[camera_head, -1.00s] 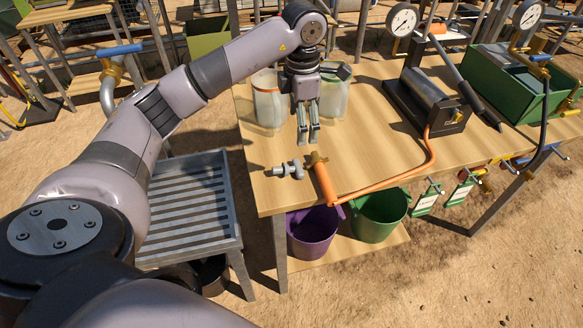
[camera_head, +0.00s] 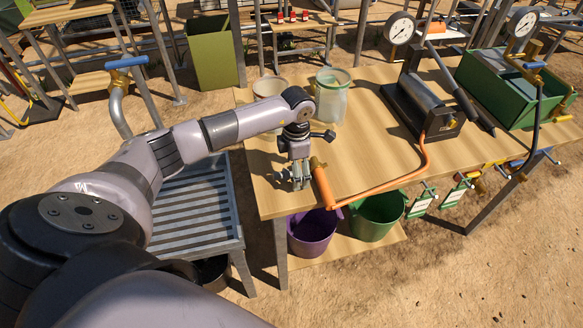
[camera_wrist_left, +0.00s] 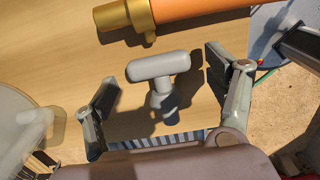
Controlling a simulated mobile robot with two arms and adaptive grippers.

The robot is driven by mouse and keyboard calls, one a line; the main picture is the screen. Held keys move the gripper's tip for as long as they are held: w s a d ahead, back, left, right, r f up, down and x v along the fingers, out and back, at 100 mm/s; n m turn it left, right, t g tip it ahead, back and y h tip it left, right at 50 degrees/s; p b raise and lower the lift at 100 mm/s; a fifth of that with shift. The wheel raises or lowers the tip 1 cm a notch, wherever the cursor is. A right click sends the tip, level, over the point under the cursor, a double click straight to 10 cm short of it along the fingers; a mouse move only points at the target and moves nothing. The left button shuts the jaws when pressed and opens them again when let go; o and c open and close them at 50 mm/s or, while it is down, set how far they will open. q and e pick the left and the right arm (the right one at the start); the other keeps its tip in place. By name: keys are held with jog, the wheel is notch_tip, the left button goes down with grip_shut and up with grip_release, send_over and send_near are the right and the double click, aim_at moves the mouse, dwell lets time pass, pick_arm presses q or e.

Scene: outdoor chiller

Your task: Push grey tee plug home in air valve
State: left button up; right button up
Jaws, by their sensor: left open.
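The grey tee plug (camera_wrist_left: 160,68) lies on the wooden table between the spread fingers of my left gripper (camera_head: 297,182). Its crossbar points toward the orange cylinder and its stem toward my palm. My left gripper is open, with a gap on each side of the plug in the left wrist view. In the head view the gripper mostly hides the plug. An orange cylinder (camera_head: 323,187) with a brass end (camera_wrist_left: 127,22) lies just beyond the plug; I cannot tell whether this is the air valve. My right gripper is not in view.
An orange hose (camera_head: 385,196) runs from the cylinder to a black pump (camera_head: 423,108). Clear containers (camera_head: 333,98) stand at the table's back left. Purple (camera_head: 313,232) and green (camera_head: 376,215) buckets sit below. The middle of the table is clear.

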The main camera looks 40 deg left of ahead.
pick_arm(q)
jog(key=shift+f, duration=0.3)
jog(key=shift+c, duration=0.4)
jog(key=c, duration=1.2)
jog(key=shift+r, duration=0.1)
notch_tip(320, 180, up, 20)
jog(key=b, duration=0.4)
